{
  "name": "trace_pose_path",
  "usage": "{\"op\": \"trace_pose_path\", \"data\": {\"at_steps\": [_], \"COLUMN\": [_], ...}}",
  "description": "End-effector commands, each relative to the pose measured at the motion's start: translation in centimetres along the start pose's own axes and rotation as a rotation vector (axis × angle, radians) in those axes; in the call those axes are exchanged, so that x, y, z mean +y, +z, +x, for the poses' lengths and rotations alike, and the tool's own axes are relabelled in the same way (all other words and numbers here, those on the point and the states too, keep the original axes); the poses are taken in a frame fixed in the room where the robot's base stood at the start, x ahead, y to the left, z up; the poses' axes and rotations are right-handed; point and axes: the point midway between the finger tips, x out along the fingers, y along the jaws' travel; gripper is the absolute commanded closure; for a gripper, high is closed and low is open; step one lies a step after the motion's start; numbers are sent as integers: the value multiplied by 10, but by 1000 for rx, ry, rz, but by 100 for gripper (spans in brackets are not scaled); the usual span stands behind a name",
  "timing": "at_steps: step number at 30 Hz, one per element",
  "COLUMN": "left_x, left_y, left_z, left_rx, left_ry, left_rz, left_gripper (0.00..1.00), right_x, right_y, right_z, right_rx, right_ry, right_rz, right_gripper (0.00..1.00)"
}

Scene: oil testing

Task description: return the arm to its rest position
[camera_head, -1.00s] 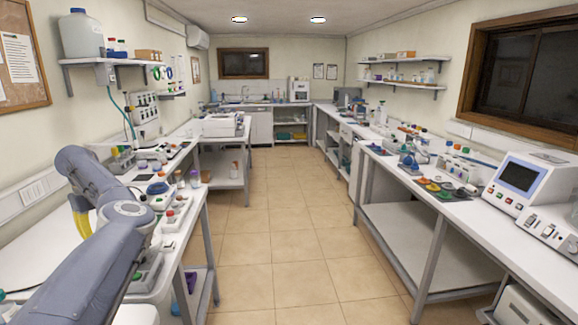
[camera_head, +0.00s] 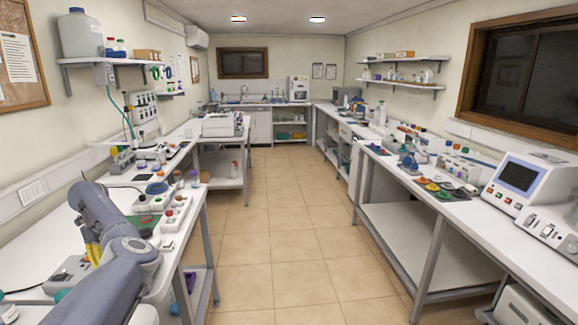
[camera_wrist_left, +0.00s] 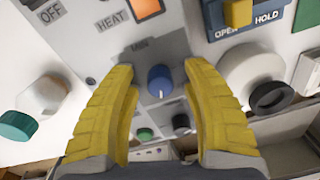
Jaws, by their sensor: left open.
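My left arm comes in from the lower left of the head view. The yellow fingers of my left gripper (camera_head: 93,250) are partly hidden behind the arm, low over the left bench (camera_head: 30,240). In the left wrist view my left gripper (camera_wrist_left: 159,68) is open, with its two yellow fingers spread and nothing held. A blue knob (camera_wrist_left: 160,80) on a light panel shows between the fingers; I cannot tell whether they touch anything. My right gripper is not in view.
The panel has an orange square (camera_wrist_left: 148,8) and a yellow switch (camera_wrist_left: 238,13). A grey box (camera_head: 68,277) stands beside the fingers on the left bench. Small bottles and trays stand farther along it. The floor aisle (camera_head: 270,230) is clear.

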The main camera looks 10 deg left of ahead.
Motion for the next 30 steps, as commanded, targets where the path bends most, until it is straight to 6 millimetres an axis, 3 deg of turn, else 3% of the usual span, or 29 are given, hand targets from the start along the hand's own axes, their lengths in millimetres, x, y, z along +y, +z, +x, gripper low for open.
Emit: {"op": "trace_pose_path", "data": {"at_steps": [30], "left_x": [1], "left_y": [-1], "left_z": [0], "left_rx": [-29], "left_ry": [1], "left_rz": [-759], "left_gripper": [52], "right_x": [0], "right_y": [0], "right_z": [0], "right_rx": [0], "right_ry": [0], "right_rz": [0], "right_gripper": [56]}}
